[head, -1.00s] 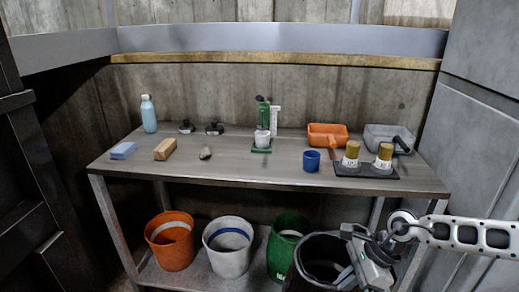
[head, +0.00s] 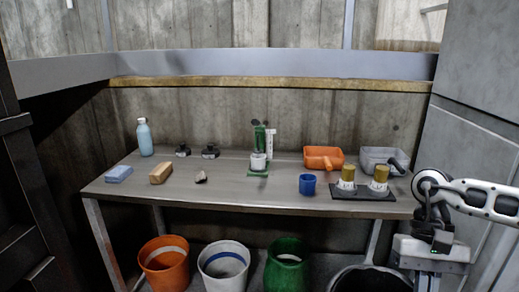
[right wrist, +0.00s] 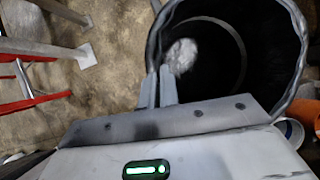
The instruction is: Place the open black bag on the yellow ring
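The open black bag (head: 372,268) shows at the bottom edge of the head view, its round mouth facing up and its lower part cut off. In the right wrist view its dark rim (right wrist: 292,20) fills the upper middle, with a crumpled whitish thing (right wrist: 181,57) seen inside the mouth. My right gripper (right wrist: 157,88) has its two fingers close together on the near left part of the rim, pinching it. The right hand (head: 428,280) also shows right of the bag in the head view. I see no yellow ring in these frames. My left gripper is out of view.
A metal table (head: 250,200) stands ahead with a bottle, sponge, trays and cups on top. Orange (head: 164,265), white (head: 224,265) and green (head: 287,265) bins stand below it. A grey wall is close on the right. A red frame (right wrist: 25,75) stands on the floor.

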